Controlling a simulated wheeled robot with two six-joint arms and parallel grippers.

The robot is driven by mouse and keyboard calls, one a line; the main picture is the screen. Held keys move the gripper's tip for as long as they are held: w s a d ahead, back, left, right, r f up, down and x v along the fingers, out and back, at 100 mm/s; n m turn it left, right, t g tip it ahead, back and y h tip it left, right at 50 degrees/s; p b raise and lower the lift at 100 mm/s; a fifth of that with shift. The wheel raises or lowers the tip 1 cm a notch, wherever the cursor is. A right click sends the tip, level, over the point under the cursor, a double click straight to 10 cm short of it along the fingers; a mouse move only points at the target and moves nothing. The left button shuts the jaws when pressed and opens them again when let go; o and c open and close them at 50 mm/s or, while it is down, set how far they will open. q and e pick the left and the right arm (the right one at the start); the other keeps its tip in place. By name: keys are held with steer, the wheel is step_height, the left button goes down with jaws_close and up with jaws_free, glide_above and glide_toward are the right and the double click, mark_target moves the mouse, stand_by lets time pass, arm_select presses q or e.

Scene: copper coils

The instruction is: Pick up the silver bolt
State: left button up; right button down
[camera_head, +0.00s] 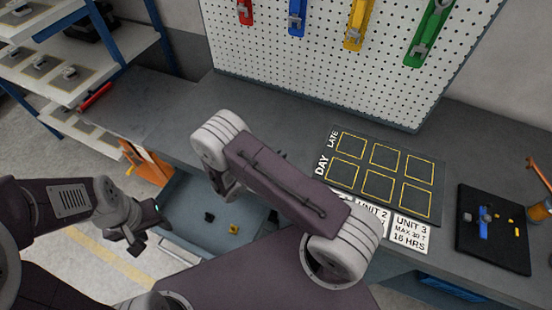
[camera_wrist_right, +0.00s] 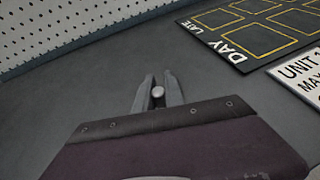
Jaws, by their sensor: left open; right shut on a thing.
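The silver bolt (camera_wrist_right: 158,91) shows in the right wrist view as a small round, pale metal head between the two grey fingers. My right gripper (camera_wrist_right: 158,96) is shut on it, over the dark grey bench top. The bolt's shaft is hidden. In the head view my own right arm hides most of the right gripper and the bolt. My left gripper (camera_head: 146,229) is open and empty at the left in the head view, beside the open blue-grey drawer (camera_head: 184,198).
Small dark pieces (camera_head: 208,216) lie in the drawer. A black board with yellow squares (camera_head: 330,187) and white unit cards (camera_head: 410,232) lie right of my right arm. A black tray (camera_head: 505,258) holds blue and yellow parts. A pegboard (camera_head: 330,60) stands behind; the bench left of the board is clear.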

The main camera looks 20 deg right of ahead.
steer(key=shift+r, duration=0.45)
step_height(320, 180, up, 3)
steer(key=shift+r, duration=0.1)
steer(key=s+d+r, duration=0.2)
steer(key=s+r, duration=0.4)
steer(key=s, duration=0.5)
steer(key=shift+s+r+b, duration=0.25)
steer(key=shift+r+b, duration=0.1)
steer(key=shift+b, duration=0.1)
